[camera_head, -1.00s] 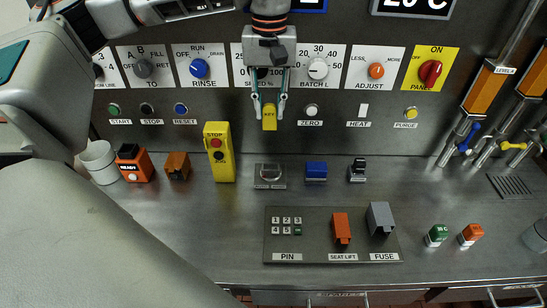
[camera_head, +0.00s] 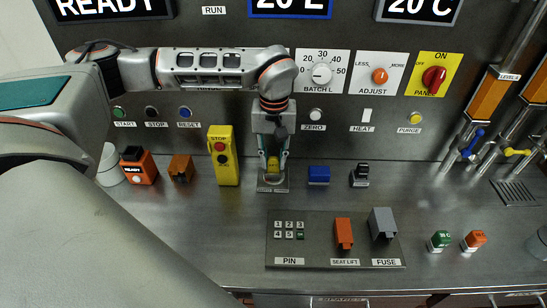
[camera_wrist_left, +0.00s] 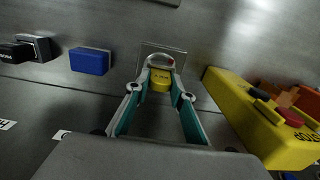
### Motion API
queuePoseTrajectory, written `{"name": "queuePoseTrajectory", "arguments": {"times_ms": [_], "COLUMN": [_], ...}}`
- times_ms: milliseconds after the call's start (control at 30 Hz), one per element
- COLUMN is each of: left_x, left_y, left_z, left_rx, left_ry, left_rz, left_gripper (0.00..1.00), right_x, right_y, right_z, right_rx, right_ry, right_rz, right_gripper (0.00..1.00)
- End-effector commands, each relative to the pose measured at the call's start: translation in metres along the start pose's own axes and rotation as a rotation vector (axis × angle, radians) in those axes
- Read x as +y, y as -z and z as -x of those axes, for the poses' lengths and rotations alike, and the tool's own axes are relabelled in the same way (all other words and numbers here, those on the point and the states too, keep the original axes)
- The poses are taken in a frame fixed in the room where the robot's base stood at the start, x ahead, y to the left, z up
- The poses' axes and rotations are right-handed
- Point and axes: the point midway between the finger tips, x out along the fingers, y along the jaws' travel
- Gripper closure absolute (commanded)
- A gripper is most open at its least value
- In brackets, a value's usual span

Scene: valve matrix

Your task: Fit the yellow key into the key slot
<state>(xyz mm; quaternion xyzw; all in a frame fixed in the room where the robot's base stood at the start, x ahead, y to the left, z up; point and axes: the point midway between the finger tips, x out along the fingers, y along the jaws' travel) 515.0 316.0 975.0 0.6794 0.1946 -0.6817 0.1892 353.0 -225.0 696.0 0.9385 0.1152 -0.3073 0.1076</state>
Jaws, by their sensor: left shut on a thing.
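The yellow key (camera_head: 272,165) is between the fingertips of my left gripper (camera_head: 272,172), which is shut on it. The key slot (camera_head: 272,187) is a small grey metal block on the counter, and the gripper points down right over it. In the left wrist view the key (camera_wrist_left: 161,80) shows between the teal-padded fingers, against the slot's round opening; the slot's metal plate (camera_wrist_left: 177,51) shows around it. The key is at or very close to the opening, but its lower end is hidden, so I cannot tell how deep it sits. My right gripper is not in view.
A yellow stop/jog box (camera_head: 223,156) stands just left of the gripper. A blue block (camera_head: 318,174) and a black switch (camera_head: 360,174) stand to the right. The panel with PIN keys (camera_head: 315,255) lies in front. The control wall rises behind.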

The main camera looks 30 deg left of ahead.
Motion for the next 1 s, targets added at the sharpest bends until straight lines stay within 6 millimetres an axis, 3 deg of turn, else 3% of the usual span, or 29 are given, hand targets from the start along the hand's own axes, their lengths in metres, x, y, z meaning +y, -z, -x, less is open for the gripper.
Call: {"name": "queuePoseTrajectory", "arguments": {"times_ms": [333, 367, 400, 433, 800, 1000], "left_x": [0.000, 0.000, 0.000, 0.000, 0.000, 0.001], "left_y": [0.000, 0.000, 0.000, 0.000, 0.000, 0.001], "left_z": [-0.003, -0.004, -0.003, -0.003, -0.001, 0.023], "left_rx": [0.001, 0.001, 0.001, 0.001, 0.001, 0.004], "left_ry": [-0.001, -0.001, -0.001, -0.001, -0.001, -0.003], "left_rz": [0.000, 0.000, 0.000, 0.000, 0.000, 0.002], "left_gripper": [0.95, 0.75, 0.64, 0.60, 0.60, 0.60], "right_x": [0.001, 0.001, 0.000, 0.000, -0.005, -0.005], "right_y": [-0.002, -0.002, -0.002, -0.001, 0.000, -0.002], "right_z": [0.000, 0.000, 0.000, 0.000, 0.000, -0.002], "right_rx": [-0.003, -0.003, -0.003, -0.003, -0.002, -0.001], "right_ry": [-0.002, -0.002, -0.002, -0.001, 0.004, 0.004], "right_rz": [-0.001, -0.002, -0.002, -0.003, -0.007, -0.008], "right_gripper": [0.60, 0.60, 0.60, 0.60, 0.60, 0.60]}}
